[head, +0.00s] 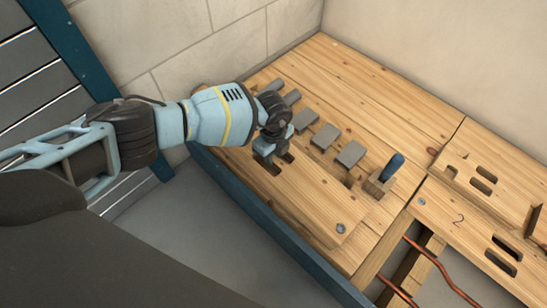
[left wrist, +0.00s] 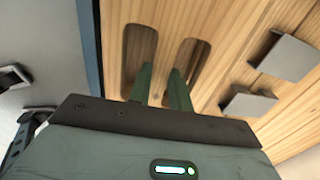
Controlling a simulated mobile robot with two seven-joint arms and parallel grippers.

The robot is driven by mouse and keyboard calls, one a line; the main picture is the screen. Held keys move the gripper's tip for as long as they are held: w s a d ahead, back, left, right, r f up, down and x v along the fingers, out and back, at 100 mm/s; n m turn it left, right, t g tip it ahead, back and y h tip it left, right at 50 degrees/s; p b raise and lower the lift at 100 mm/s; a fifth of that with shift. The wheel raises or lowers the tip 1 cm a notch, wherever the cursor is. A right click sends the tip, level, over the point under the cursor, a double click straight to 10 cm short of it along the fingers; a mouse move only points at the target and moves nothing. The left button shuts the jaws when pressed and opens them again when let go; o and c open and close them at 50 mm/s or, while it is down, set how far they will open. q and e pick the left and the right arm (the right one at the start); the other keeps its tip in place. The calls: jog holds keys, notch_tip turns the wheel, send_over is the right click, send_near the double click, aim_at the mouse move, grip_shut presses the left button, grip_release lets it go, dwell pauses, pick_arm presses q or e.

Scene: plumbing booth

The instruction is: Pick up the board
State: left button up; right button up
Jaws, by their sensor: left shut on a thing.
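The board (head: 310,200) is a pale wooden plank along the front left edge of the wooden bench, with two long slots at its far end and a round metal fastener at its near end. My left gripper (head: 274,150) reaches down to the slotted end. In the left wrist view, its two green fingers (left wrist: 160,82) enter the two slots, one in each, and are shut on the wooden strip between them. The board (left wrist: 205,20) fills the middle of that view. I cannot tell whether it is clear of the bench. My right gripper is not in view.
Several grey metal plates (head: 326,136) stand in a row behind the board. A blue-handled tool (head: 391,167) stands in a wooden block. Another slotted board marked 2 (head: 462,228) lies at right, with copper pipes (head: 440,268) nearby. Walls bound the back.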

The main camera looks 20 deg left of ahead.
pick_arm(q)
grip_shut()
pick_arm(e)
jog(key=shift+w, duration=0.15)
